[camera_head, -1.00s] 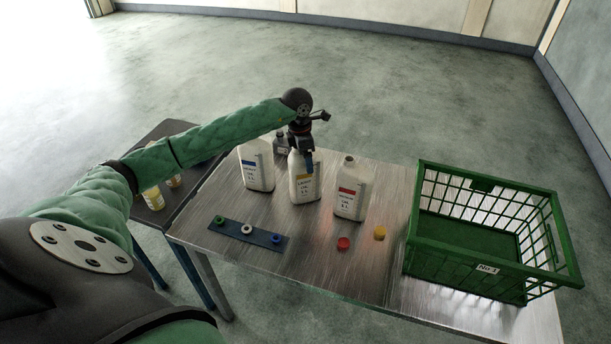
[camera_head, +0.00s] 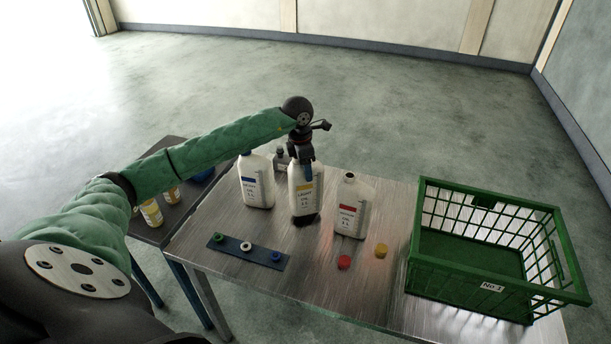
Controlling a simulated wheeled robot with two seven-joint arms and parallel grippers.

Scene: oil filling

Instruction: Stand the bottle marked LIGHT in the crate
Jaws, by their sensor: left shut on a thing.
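The bottle with the yellow band (camera_head: 304,201), whose small print appears to read LIGHT, is white and upright in the middle of the metal table. My left gripper (camera_head: 305,160) comes down from above and is shut on its top. A dark shadow below its base shows it slightly off the table. The green crate (camera_head: 466,291), labelled No 1, stands at the right end of the table and looks empty. My right gripper is not in view.
A blue-banded bottle (camera_head: 257,186) stands left of the held one, a red-banded bottle (camera_head: 348,214) right, toward the crate. A red cap (camera_head: 344,263) and yellow cap (camera_head: 381,250) lie in front. A blue strip (camera_head: 262,258) holds rings. A small dark bottle (camera_head: 281,160) stands behind.

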